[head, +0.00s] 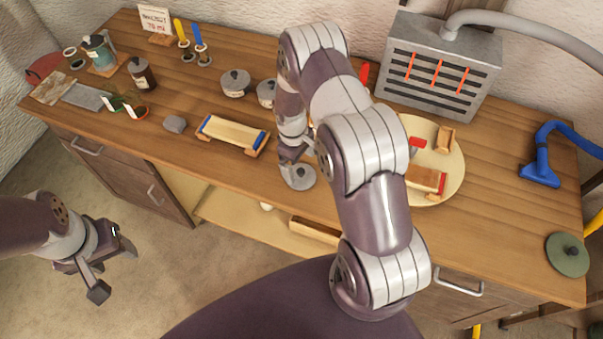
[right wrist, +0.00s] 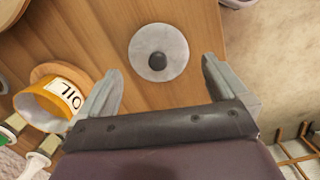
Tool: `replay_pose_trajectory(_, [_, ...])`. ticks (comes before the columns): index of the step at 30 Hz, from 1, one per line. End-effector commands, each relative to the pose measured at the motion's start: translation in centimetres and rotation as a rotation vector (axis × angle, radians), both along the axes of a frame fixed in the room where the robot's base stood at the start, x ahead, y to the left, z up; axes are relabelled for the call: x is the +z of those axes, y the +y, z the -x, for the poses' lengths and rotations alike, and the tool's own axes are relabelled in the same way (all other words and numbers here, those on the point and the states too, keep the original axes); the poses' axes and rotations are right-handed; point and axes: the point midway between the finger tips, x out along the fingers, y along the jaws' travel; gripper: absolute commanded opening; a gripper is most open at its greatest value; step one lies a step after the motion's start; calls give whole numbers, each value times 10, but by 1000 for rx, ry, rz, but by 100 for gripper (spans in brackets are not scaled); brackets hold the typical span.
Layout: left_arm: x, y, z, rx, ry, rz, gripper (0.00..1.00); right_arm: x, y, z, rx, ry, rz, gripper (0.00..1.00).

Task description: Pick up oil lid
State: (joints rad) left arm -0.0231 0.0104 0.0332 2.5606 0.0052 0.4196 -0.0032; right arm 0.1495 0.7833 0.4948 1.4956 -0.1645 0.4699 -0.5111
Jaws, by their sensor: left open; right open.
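The grey round lid with a dark knob (head: 299,178) lies flat on the bench near its front edge; I take it for the oil lid. In the right wrist view the lid (right wrist: 143,63) shows just beyond and between the fingertips. A yellow can marked OIL (right wrist: 48,108) stands left of my right gripper there; my arm hides it in the head view. My right gripper (right wrist: 162,72) is open and empty over the bench; whether it touches the lid I cannot tell. My left gripper (head: 113,271) is open and empty, off the bench at lower left.
Two grey lidded pots (head: 235,84) stand behind. A wooden tray with blue ends (head: 233,134) lies left of the lid. A round board (head: 453,178) with wooden pieces is right of my right arm. A green disc (head: 566,262) lies at far right. The bench's front edge is close.

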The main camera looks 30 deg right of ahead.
Motion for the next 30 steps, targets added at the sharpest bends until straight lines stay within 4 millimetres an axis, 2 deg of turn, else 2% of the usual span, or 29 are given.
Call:
replay_pose_trajectory(5, [24,0,0,0,-1,0,57,-26,-3,5,-1,4,-1,100])
replay_pose_trajectory(9, [25,0,0,0,-1,0,57,-47,-4,5,-2,0,-1,100])
replay_pose_trajectory(15, [24,0,0,0,0,0,57,-51,-4,5,-2,-1,0,100])
replay_pose_trajectory(16, [24,0,0,0,0,0,57,-50,-4,5,-2,-1,0,97])
replay_pose_trajectory(19, [24,0,0,0,0,0,57,-50,-4,5,-2,-1,0,65])
replay_pose_trajectory(23, [24,0,0,0,0,0,57,-50,-4,5,-2,-2,0,65])
replay_pose_trajectory(24, [24,0,0,0,0,0,57,-50,-4,5,-2,-2,0,60])
replay_pose_trajectory(30, [23,0,0,0,0,0,57,-49,-4,4,-2,-1,1,60])
